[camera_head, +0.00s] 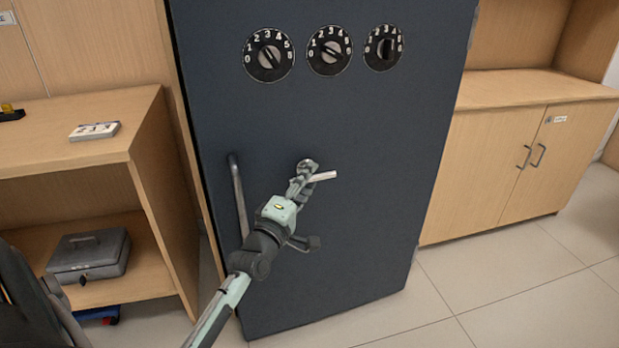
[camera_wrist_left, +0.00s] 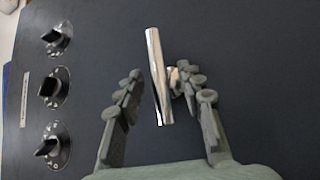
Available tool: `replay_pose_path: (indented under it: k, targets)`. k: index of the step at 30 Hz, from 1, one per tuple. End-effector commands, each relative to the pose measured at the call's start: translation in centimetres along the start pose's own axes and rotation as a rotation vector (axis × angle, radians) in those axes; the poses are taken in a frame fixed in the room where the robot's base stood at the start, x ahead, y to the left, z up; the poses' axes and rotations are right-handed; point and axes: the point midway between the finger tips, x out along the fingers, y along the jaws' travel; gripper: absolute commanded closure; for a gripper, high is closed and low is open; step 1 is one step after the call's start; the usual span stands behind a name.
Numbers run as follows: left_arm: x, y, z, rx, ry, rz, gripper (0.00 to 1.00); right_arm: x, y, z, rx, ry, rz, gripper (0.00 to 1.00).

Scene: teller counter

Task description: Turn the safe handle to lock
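The dark blue-grey safe (camera_head: 360,250) stands upright in the middle of the head view. Its short silver turning handle (camera_head: 323,176) sticks out to the right from behind my left gripper (camera_head: 304,176). In the left wrist view, the handle bar (camera_wrist_left: 157,75) lies between the fingers of my left gripper (camera_wrist_left: 160,82). The fingers are open, with gaps visible beside the bar. Part of the handle's hub is hidden behind the right finger in that view. My right gripper is not in view.
Three number dials (camera_head: 329,50) sit high on the safe front. A vertical pull bar (camera_head: 239,196) is left of my left gripper. A wooden shelf unit (camera_head: 150,130) with a grey cash box (camera_head: 88,256) stands left; a wooden cabinet (camera_head: 485,170) stands right.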

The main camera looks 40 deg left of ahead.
Motion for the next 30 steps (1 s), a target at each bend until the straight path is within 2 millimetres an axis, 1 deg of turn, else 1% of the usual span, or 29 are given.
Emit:
replay_pose_path:
  k: [1, 4, 11, 12, 21, 30]
  targets:
    - [0.50, 0.00, 0.01, 0.000, 0.000, 0.000, 0.62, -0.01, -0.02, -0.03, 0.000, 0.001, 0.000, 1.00]
    - [0.98, 0.01, 0.03, 0.001, -0.001, -0.001, 0.62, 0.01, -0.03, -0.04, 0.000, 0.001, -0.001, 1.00]
    - [1.07, -0.04, 0.04, 0.002, -0.001, -0.002, 0.62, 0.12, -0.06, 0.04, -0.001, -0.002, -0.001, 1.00]
    - [1.06, -0.04, 0.04, 0.002, -0.001, -0.002, 0.64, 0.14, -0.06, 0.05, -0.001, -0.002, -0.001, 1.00]
    - [1.04, -0.04, 0.03, 0.002, -0.001, -0.002, 1.00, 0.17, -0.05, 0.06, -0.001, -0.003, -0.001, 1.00]
    - [1.05, 0.10, 0.01, 0.009, -0.003, -0.008, 1.00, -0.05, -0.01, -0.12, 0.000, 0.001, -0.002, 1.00]
